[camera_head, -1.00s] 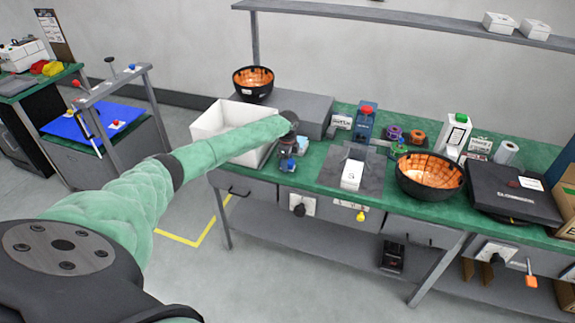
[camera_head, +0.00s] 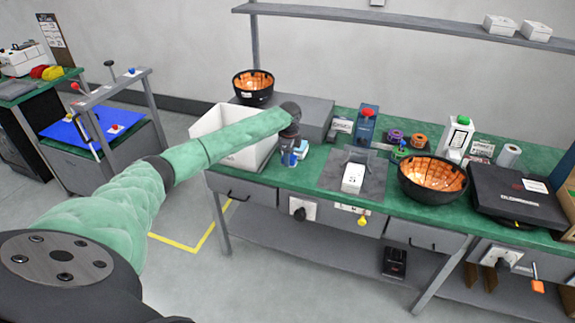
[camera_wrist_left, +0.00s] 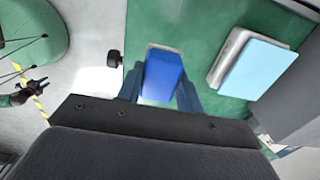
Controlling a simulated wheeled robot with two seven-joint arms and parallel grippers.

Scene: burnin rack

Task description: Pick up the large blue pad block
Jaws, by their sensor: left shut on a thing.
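My left gripper (camera_head: 288,157) is over the green bench top, just right of the white open bin. In the left wrist view a blue pad block (camera_wrist_left: 162,76) with a pale near end sits between the two fingers of the left gripper (camera_wrist_left: 160,92), which is shut on it. The block also shows as a small blue patch under the gripper in the head view (camera_head: 288,160). I cannot tell whether it touches the bench. A second, pale-blue-topped block (camera_wrist_left: 260,66) lies on the green surface to its right in the wrist view. My right gripper is not in view.
The white bin (camera_head: 209,124) and a grey box (camera_head: 312,112) are close to the left gripper. A black bowl with an orange inside (camera_head: 432,178) and a dark case (camera_head: 515,190) stand farther right. A shelf (camera_head: 400,27) crosses above the bench.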

